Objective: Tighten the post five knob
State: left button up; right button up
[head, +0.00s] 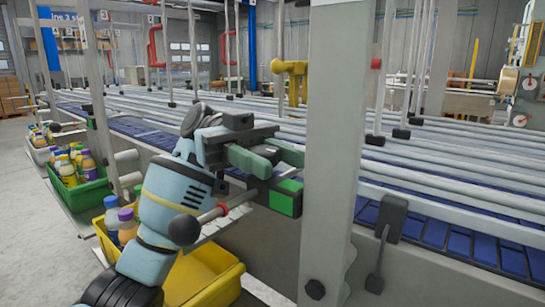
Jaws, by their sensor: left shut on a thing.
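My left gripper (272,160) reaches in from the lower left, at the near side of the conveyor, just left of the large grey post (333,130). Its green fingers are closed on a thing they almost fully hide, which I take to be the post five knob. Just below the fingers is a black and green box (286,197). A rod with a red collar (223,208) and a black ball end (184,229) passes in front of my left arm. No post number is readable. My right gripper is not in view.
The conveyor (450,240) with blue slats and long grey rails runs behind the post. A black lever clamp (391,218) and a small dark knob (315,289) are nearby. A yellow bin (225,285) and a green bin (102,194) with bottles stand left. Bare floor lies far left.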

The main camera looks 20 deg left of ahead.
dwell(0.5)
pick_arm(q)
jog(key=o, duration=1)
jog(key=shift+d, duration=0.1)
jog(key=b+v, duration=0.1)
jog(key=v, duration=0.6)
jog(key=shift+w+a, duration=0.25)
jog(key=shift+a, duration=0.1)
